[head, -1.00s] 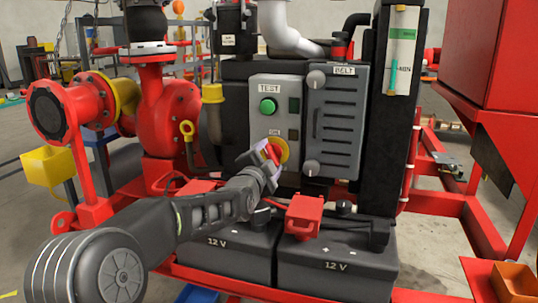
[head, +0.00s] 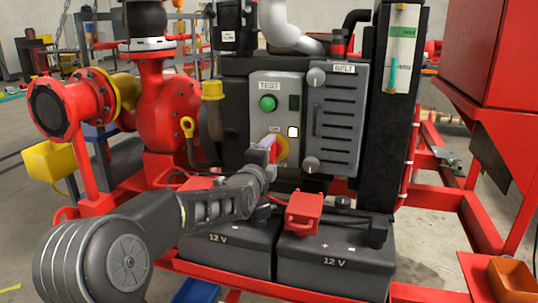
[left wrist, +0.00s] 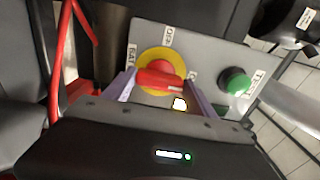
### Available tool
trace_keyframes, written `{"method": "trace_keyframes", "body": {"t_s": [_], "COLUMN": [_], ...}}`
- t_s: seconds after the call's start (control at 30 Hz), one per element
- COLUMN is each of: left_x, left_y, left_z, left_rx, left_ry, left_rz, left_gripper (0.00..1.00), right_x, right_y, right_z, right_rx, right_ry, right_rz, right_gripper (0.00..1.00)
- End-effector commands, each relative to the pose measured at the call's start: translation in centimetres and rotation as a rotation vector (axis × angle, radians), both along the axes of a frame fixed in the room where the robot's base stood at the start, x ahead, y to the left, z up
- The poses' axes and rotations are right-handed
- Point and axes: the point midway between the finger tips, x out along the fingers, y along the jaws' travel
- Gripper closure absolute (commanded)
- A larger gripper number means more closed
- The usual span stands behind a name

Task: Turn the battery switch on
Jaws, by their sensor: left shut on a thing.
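The battery switch is a red handle on a yellow round plate (head: 284,150) low on the grey control panel (head: 262,125). In the left wrist view the red handle (left wrist: 160,80) lies across the yellow plate, between the two fingers. My left gripper (head: 272,152) is shut on the red handle and partly hides it in the head view. My right gripper is not in view.
A green TEST button (head: 268,103) sits above the switch. The grey BELT cover (head: 335,118) is just right of it. Two black 12 V batteries (head: 330,268) with a red terminal cover (head: 303,212) stand below. Red pump pipework (head: 165,115) is at left.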

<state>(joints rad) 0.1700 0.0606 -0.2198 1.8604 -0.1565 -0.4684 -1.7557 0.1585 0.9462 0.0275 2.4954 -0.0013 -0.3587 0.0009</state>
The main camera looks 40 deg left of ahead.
Motion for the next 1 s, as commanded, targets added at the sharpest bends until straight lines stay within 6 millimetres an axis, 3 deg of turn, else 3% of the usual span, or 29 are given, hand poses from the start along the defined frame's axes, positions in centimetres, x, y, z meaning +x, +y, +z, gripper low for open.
{"method": "trace_keyframes", "body": {"t_s": [0.23,0.27,0.5,0.8,1.0], "left_x": [0.0,0.0,0.0,-0.2,-2.1], "left_y": [0.0,0.0,0.0,-0.1,-0.7], "left_z": [0.0,0.0,0.0,0.0,0.1], "left_rx": [0.004,0.004,0.002,0.001,-0.001], "left_ry": [0.001,0.001,0.001,0.000,0.000], "left_rz": [-0.001,-0.001,-0.001,0.000,0.000], "left_gripper": [0.75,0.32,0.13,0.13,0.13], "right_x": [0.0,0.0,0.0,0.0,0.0], "right_y": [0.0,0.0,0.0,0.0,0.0], "right_z": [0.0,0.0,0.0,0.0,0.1], "right_rx": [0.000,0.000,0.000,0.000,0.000], "right_ry": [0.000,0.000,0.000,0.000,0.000], "right_rz": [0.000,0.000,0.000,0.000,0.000], "right_gripper": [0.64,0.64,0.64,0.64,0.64]}}
